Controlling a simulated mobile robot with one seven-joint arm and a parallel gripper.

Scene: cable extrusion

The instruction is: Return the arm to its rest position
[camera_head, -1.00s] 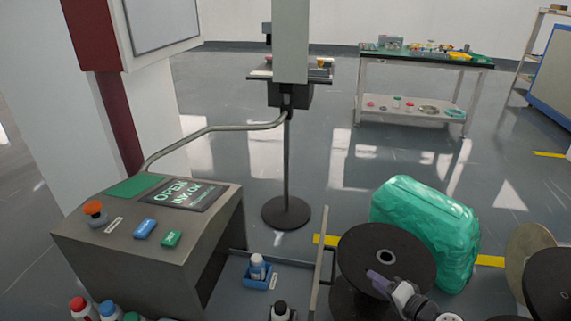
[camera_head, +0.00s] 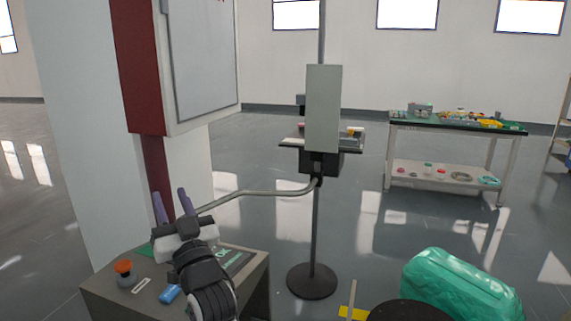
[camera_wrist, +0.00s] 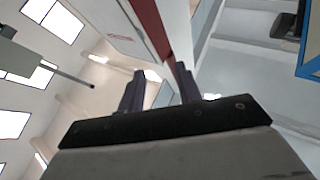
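My gripper (camera_head: 172,206) is raised in front of the grey control console at the lower left of the head view. Its two purple-grey fingers point up and stand apart, with nothing between them. In the wrist view the same fingers (camera_wrist: 158,92) are apart and empty, with walls and windows of the room behind. My wrist and forearm hide part of the console's top and screen.
The console (camera_head: 112,293) bears an orange knob (camera_head: 123,267) and a blue button (camera_head: 170,293). A thin stand (camera_head: 317,235) is at centre, a green bundle (camera_head: 455,285) lower right, and a workbench (camera_head: 455,127) behind.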

